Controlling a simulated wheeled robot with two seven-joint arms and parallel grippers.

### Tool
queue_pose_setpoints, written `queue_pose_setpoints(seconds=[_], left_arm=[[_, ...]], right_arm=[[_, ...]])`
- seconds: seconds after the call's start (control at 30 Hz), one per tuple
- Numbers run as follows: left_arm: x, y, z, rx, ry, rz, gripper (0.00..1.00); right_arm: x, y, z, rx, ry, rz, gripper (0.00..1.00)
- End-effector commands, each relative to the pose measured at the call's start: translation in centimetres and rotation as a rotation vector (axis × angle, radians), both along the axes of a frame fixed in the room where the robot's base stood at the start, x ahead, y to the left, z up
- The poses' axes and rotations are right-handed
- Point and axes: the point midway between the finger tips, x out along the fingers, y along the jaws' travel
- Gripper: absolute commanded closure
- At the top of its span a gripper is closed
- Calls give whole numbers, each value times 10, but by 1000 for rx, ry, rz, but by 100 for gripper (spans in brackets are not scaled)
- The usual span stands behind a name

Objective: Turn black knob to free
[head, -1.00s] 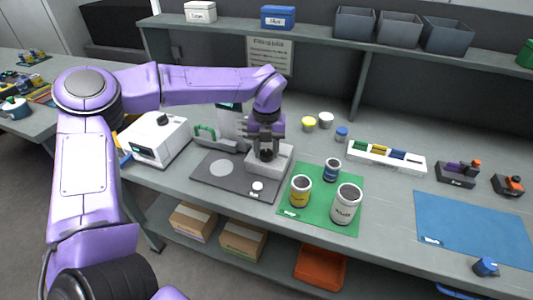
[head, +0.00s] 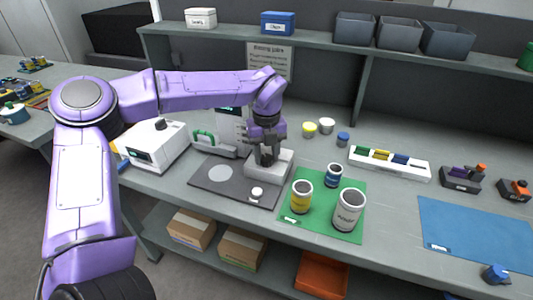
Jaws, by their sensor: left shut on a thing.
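My left gripper (head: 266,158) points down over the grey block (head: 272,166) at the right end of the dark plate (head: 213,185). Its fingers are shut on the black knob (head: 266,160) on top of that block. The fingers cover most of the knob, so its turned position and any marking cannot be read. A white round button (head: 257,193) sits on the plate in front of the block. My right gripper is not in view.
A white machine with another black knob (head: 161,124) stands left of the plate. A green handle (head: 204,136) is behind it. Open cans (head: 349,209) stand on a green mat (head: 326,229) to the right. A blue mat (head: 480,238) is mostly clear.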

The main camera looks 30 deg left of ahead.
Motion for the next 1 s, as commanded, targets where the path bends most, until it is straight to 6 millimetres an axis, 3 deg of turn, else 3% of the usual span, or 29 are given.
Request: queue_pose_setpoints(seconds=[0.07,0.1,0.17,0.53,0.8,1.0], left_arm=[[1,0,1,1,-3,2,89],[1,0,1,1,-3,2,52],[1,0,1,0,-3,2,33],[1,0,8,0,-4,1,33],[1,0,69,2,-6,1,33],[1,0,101,0,-3,1,33]], right_arm=[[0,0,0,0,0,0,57],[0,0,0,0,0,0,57],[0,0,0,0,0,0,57],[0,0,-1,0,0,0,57],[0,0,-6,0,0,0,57],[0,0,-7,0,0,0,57]])
